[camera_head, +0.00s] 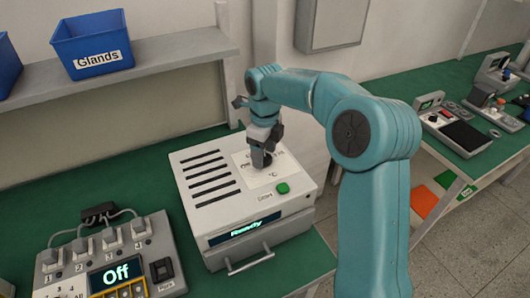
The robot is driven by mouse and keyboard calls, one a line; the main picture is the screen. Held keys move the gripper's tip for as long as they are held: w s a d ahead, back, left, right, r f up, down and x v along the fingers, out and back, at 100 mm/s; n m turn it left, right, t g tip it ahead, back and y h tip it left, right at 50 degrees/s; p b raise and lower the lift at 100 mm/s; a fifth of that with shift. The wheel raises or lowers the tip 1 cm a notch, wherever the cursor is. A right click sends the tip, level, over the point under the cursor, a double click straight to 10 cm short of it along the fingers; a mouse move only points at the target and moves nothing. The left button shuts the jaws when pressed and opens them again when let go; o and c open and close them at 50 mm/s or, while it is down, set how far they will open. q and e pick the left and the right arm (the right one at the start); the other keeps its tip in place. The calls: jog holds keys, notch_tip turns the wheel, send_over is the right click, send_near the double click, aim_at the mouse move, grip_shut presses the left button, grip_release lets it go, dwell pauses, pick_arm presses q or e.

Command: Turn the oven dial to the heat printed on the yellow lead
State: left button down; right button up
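The oven (205,213) is a white box with vent slots on top, a front handle and a display (246,229) reading "Ready". A white dial plate (262,180) marked "°C" lies on its top. My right gripper (264,158) reaches down over the dial on this plate. A dark round part, probably the dial, shows at the fingertips, but the gripper hides most of it. I cannot tell whether the fingers are shut on it. The dial's setting cannot be read. I cannot make out the yellow lead or its print. My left gripper is out of view.
A green button (282,188) sits near the dial. A grey test box (107,254) with switches and an "Off" display stands at the lower left. A blue "Glands" bin (92,44) is on the shelf. Another bench with devices (459,130) is at the right.

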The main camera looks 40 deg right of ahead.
aim_at(265, 157)
jog(key=shift+s+f, duration=0.1)
jog(key=shift+f, duration=0.05)
notch_tip(265, 157, up, 16)
jog(key=p, duration=0.2)
jog(key=shift+r, duration=0.25)
jog(key=shift+a, duration=0.1)
dwell(0.5)
